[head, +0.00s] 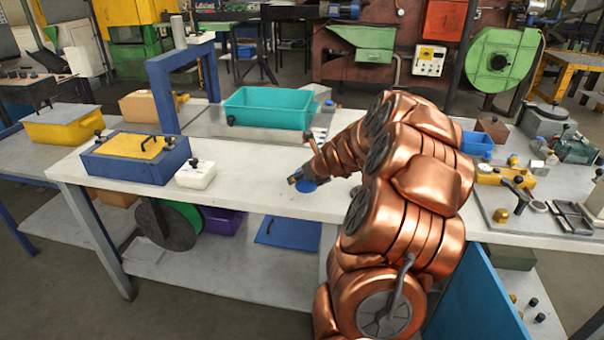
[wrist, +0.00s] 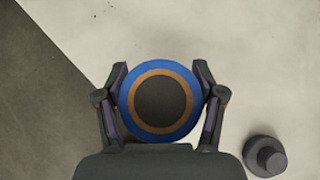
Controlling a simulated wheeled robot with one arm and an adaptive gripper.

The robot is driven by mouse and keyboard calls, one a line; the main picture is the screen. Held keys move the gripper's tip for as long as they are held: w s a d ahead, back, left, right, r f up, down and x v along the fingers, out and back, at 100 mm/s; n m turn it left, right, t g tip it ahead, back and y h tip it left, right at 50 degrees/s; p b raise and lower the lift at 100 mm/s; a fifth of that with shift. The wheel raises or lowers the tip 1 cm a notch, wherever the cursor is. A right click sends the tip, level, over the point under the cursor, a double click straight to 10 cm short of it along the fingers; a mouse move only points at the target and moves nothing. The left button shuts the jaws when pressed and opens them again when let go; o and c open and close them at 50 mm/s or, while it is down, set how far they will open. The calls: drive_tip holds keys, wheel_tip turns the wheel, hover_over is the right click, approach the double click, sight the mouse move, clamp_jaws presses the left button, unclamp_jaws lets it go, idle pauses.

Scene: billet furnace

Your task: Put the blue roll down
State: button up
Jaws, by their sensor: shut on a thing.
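The blue roll (wrist: 128,101) is round, with a blue outer band, an orange-brown ring and a dark centre. My gripper (wrist: 160,92) has a finger on each side of the roll and is shut on it. In the head view a small blue part of the roll (head: 306,186) shows below my gripper (head: 300,180), over the white tabletop (head: 255,190). My arm hides part of this area. Whether the roll touches the tabletop cannot be told.
A dark knob-like piece (wrist: 265,156) sits right of my gripper in the wrist view. A blue case with a yellow lid (head: 138,165), a small white box (head: 196,175) and a teal bin (head: 268,108) stand left and behind.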

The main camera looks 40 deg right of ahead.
drive_tip(key=w+d, duration=0.2)
drive_tip(key=w, duration=0.1)
drive_tip(key=w+d+p, duration=0.1)
drive_tip(key=w+d, duration=0.1)
drive_tip(key=shift+d+f, duration=0.1)
drive_tip(key=shift+f, duration=0.2)
drive_tip(key=shift+w+f, duration=0.1)
drive_tip(key=shift+f, duration=1.7)
drive_tip(key=shift+f, duration=0.1)
drive_tip(key=o, duration=1.2)
drive_tip(key=shift+s+r, duration=0.2)
drive_tip(key=shift+r, duration=0.1)
drive_tip(key=v, duration=1.1)
drive_tip(key=shift+s, duration=0.2)
